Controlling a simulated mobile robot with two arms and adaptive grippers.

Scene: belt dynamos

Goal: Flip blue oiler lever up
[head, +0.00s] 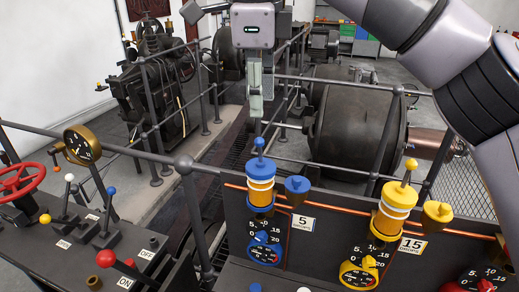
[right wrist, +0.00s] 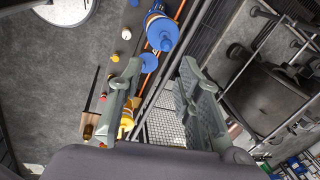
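The blue oiler (head: 261,190) stands upright on the dark control panel, with a white-banded body and a small blue ball knob (head: 259,143) on top. I cannot tell its lever's exact position. My right gripper (head: 259,112) points down just above the knob, apart from it. In the right wrist view the same oiler (right wrist: 162,33) lies beyond the fingertips, and my right gripper (right wrist: 161,70) is open and empty, its two fingers well apart. My left gripper is not in view.
A yellow oiler (head: 391,211) stands to the right, with a blue cup (head: 297,186) between. A copper pipe and dials run along the panel. Levers, a red wheel (head: 20,181) and a brass gauge (head: 81,145) are at left. Railings and a large dark drum (head: 348,120) stand behind.

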